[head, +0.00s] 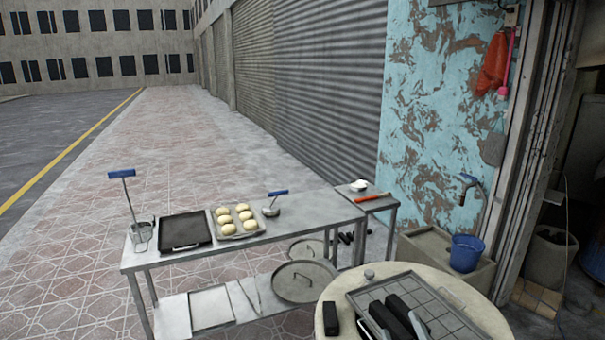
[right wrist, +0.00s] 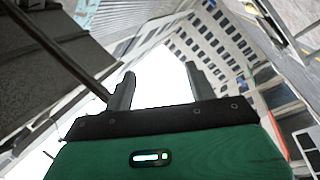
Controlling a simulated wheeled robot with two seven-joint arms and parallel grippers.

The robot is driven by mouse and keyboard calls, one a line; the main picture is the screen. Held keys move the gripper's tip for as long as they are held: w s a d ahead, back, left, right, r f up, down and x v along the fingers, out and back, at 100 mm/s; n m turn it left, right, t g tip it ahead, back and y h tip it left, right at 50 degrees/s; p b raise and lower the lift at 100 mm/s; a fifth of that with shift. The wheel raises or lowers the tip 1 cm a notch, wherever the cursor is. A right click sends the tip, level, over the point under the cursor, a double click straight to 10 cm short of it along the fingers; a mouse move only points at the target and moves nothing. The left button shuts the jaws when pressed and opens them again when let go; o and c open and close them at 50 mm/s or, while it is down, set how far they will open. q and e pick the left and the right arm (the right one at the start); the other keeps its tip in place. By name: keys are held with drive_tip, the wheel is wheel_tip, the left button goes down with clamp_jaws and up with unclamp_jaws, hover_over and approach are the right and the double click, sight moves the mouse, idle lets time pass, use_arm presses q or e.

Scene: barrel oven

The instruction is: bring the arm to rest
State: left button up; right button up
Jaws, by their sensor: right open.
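The fingers point upward, away from the tables. My left gripper is not in view.
A round table (head: 478,308) with a gridded tray (head: 405,283) and dark blocks is close by. A steel table (head: 300,228) carries a dark pan (head: 185,231) and a tray of buns (head: 237,222). The paving at left is clear.

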drive_tip(key=s+d+f+m+g+h, duration=0.45)
drive_tip(key=s+f+m+g, duration=0.3)
drive_tip(key=s+f, duration=0.5)
drive_tip(key=s+a+f+m+g+y, duration=0.1)
drive_tip(key=s+f+g, duration=0.3)
drive_tip(key=s, duration=0.3)
drive_tip(key=s+f+m+g+y, duration=0.1)
drive_tip(key=s+f+g+y, duration=0.1)
drive_tip(key=s+f+g, duration=0.45)
wheel_tip(320, 180, down, 28)
drive_tip(key=s+f, duration=0.1)
drive_tip(key=s, duration=0.1)
drive_tip(key=s+d+f, duration=0.3)
drive_tip(key=s+f, duration=1.6)
drive_tip(key=shift+f+n+g, duration=0.25)
drive_tip(key=shift+n+g, duration=0.15)
drive_tip(key=shift+n, duration=0.05)
drive_tip(key=shift+h, duration=0.25)
